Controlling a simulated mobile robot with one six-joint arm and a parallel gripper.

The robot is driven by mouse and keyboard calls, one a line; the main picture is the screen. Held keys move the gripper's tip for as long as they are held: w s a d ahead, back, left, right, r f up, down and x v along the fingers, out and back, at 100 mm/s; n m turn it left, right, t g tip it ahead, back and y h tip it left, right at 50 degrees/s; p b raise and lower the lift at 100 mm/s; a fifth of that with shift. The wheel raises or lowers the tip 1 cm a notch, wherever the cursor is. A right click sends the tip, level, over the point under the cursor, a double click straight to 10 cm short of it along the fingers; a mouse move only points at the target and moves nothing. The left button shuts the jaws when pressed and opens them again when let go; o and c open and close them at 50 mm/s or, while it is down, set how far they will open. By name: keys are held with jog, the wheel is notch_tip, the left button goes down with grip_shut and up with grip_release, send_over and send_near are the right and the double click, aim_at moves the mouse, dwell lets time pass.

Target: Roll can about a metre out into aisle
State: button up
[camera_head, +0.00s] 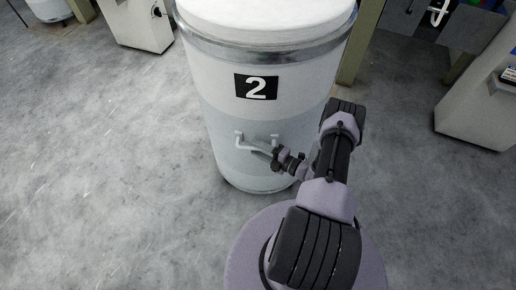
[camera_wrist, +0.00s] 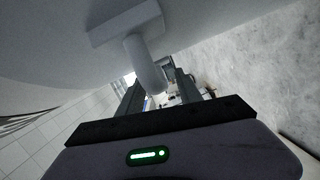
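The can (camera_head: 268,120) is a tall, pale grey-white drum with a metal band near its top and a black label marked 2. It stands upright on the floor in the head view, and its curved wall (camera_wrist: 50,45) fills the upper left of the wrist view. A pale bar handle (camera_head: 248,145) sticks out low on its front. My gripper (camera_head: 272,154) is at the right part of this handle. In the wrist view the handle (camera_wrist: 148,65) reaches between the two spread fingers of my gripper (camera_wrist: 158,82). Gaps seem to show beside it; contact is unclear.
The grey floor (camera_head: 95,150) is clear to the left and in front of the can. A pale cabinet (camera_head: 138,24) and another drum (camera_head: 48,10) stand at the back left. A pale machine housing (camera_head: 478,110) stands on the right. A post (camera_head: 361,40) rises just behind the can.

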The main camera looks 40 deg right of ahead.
jog(key=p+v, duration=0.2)
jog(key=v, duration=1.5)
jog(key=shift+s, duration=0.25)
